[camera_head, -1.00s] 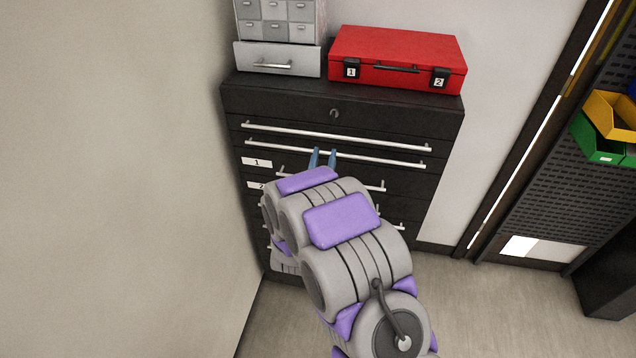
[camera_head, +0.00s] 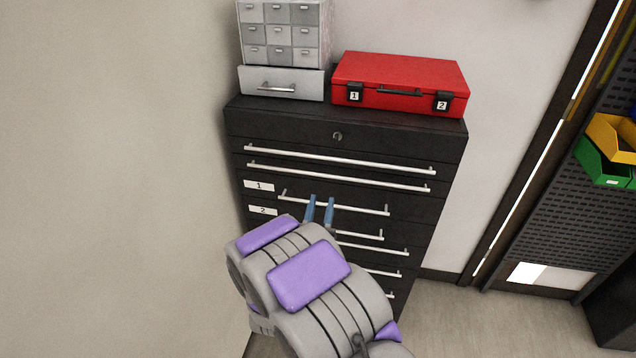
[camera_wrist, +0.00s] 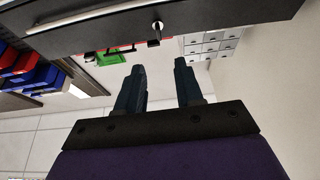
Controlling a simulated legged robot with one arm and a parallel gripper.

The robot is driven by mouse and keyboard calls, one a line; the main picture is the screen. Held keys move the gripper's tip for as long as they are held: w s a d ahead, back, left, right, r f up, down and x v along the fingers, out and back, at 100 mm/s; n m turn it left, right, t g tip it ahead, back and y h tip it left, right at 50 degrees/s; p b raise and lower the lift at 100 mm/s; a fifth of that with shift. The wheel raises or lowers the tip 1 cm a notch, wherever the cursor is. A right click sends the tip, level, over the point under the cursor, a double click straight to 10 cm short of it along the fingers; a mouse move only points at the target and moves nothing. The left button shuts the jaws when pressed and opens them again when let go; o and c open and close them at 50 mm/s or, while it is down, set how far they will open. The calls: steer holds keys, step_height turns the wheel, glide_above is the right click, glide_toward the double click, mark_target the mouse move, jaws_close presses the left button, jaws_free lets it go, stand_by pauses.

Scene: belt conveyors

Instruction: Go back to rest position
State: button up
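My gripper (camera_head: 320,210) is in front of the black drawer cabinet (camera_head: 300,127), near the handle of the drawer labelled 1, in the head view. Its two blue fingers are apart with nothing between them. In the wrist view my gripper (camera_wrist: 158,85) also shows spread, empty fingers. I cannot tell from the head view whether the fingertips touch the drawer handle (camera_head: 350,205). My grey and purple arm hides the lower left drawers.
A red case (camera_head: 400,75) and a grey small-drawer unit (camera_head: 282,82) stand on the cabinet. A beige wall is close on the left. Green (camera_head: 600,165) and yellow (camera_head: 612,135) bins hang at the right. Open floor (camera_head: 450,320) lies right of the cabinet.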

step_height(320, 180, down, 4)
steer(key=w+d+m+g+y+b, duration=0.1)
steer(key=w+d+m+g+y, duration=0.15)
steer(key=g, duration=0.45)
steer(key=s+d+r+n+g+y+b, duration=0.1)
steer(key=s+g, duration=0.4)
steer(key=s, duration=0.9)
steer(key=s+d+r+n+g+y+b, duration=0.1)
steer(key=s+d+g, duration=0.3)
steer(key=s, duration=1.1)
steer(key=s+d+r+n+g+y+b, duration=0.1)
steer(key=s+d+n+g, duration=0.2)
steer(key=s+g, duration=0.4)
steer(key=s, duration=0.7)
steer(key=shift+s+d, duration=0.2)
steer(key=shift+d, duration=0.05)
